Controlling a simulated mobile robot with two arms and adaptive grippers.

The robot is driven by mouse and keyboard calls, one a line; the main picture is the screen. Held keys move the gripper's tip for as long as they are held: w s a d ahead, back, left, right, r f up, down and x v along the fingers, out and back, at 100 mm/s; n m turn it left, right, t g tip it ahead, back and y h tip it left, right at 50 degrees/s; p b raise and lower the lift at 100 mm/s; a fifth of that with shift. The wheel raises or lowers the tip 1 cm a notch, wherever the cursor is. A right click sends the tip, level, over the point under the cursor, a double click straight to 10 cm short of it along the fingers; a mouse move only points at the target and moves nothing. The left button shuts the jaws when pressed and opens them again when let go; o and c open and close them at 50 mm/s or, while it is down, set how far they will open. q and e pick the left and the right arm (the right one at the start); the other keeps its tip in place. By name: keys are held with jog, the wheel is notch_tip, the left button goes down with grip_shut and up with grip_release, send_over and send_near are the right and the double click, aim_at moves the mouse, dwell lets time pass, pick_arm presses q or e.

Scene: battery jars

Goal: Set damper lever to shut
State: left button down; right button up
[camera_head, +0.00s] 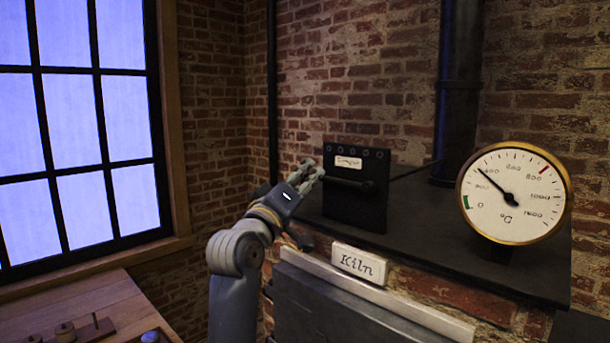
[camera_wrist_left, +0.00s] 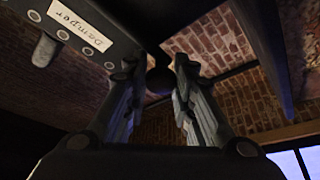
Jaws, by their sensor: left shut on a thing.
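The damper plate (camera_head: 355,212) is a black upright panel on the kiln top, with a white label (camera_head: 348,162) that reads "Damper" in the left wrist view (camera_wrist_left: 80,25). The dark damper lever (camera_head: 345,182) lies nearly level across the plate, from a pivot at the right to its free end at the left. My left gripper (camera_head: 314,173) is at that left end, shut on the lever. In the left wrist view, a dark round knob (camera_wrist_left: 160,80) shows between the fingertips of my left gripper (camera_wrist_left: 157,75). The fingers partly hide the lever's end. My right gripper is out of view.
A round temperature gauge (camera_head: 514,194) stands to the right on the dark kiln top (camera_head: 440,240). A "Kiln" sign (camera_head: 359,263) is at the front. A black pipe (camera_head: 458,90) rises behind. A wooden bench (camera_head: 110,300) with small items is at lower left, below a window.

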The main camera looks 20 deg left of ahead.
pick_arm(q)
jog(key=shift+w+d+f, duration=0.2)
jog(key=shift+f, duration=0.45)
jog(key=c, duration=1.7)
grip_release()
jog(key=o, duration=0.4)
jog(key=shift+s, duration=0.15)
jog(key=shift+c, duration=0.2)
jog(key=shift+r, duration=0.15)
jog(key=v, duration=1.2)
jog(key=shift+r, duration=0.15)
jog(key=shift+s, duration=0.1)
